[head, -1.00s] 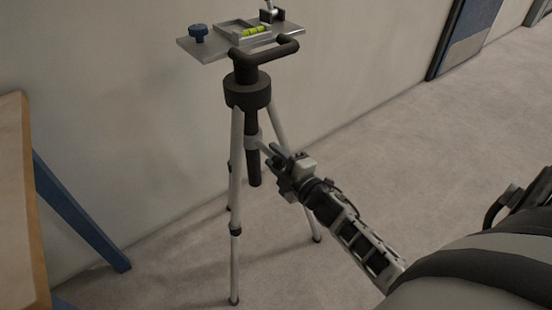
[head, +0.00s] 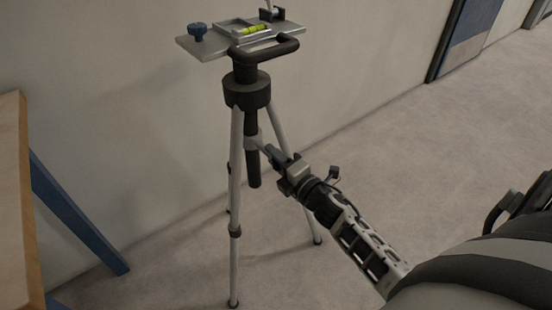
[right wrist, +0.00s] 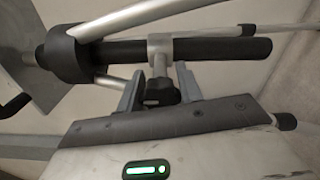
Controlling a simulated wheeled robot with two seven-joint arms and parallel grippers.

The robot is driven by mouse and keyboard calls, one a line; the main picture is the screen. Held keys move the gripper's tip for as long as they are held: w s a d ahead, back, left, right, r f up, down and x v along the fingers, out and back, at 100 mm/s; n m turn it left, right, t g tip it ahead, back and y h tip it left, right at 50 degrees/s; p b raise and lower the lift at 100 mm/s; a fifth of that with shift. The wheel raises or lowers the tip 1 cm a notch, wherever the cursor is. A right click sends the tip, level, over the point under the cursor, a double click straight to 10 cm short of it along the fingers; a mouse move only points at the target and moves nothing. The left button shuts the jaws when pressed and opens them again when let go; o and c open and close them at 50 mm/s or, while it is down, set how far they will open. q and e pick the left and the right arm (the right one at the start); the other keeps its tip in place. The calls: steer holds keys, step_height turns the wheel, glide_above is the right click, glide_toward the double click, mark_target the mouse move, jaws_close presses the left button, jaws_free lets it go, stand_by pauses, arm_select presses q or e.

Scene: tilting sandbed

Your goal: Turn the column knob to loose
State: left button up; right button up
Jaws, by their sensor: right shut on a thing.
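A tripod (head: 236,190) stands upright on the floor, with its dark centre column (head: 254,172) hanging between the legs. In the right wrist view the column (right wrist: 222,48) runs across the picture through a grey collar (right wrist: 160,47). The black column knob (right wrist: 160,91) sits on a short stem below that collar. My right gripper (head: 278,160) reaches in from the lower right. In the right wrist view its two grey fingers (right wrist: 160,88) are on either side of the knob, shut on it. In the head view the gripper hides the knob. My left gripper is not in view.
A wooden table (head: 12,200) with a blue leg stands at left. A wall is behind; floor at right is clear.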

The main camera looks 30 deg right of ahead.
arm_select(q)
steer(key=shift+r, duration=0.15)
arm_select(e)
steer(key=o, duration=1)
steer(key=shift+s, duration=0.1)
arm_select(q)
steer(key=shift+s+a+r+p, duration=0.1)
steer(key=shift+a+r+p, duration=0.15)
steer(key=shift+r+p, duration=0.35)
arm_select(e)
steer(key=s, duration=0.5)
steer(key=s+d, duration=0.1)
steer(key=s, duration=0.9)
steer(key=shift+s+d, duration=0.15)
steer(key=shift+s, duration=0.2)
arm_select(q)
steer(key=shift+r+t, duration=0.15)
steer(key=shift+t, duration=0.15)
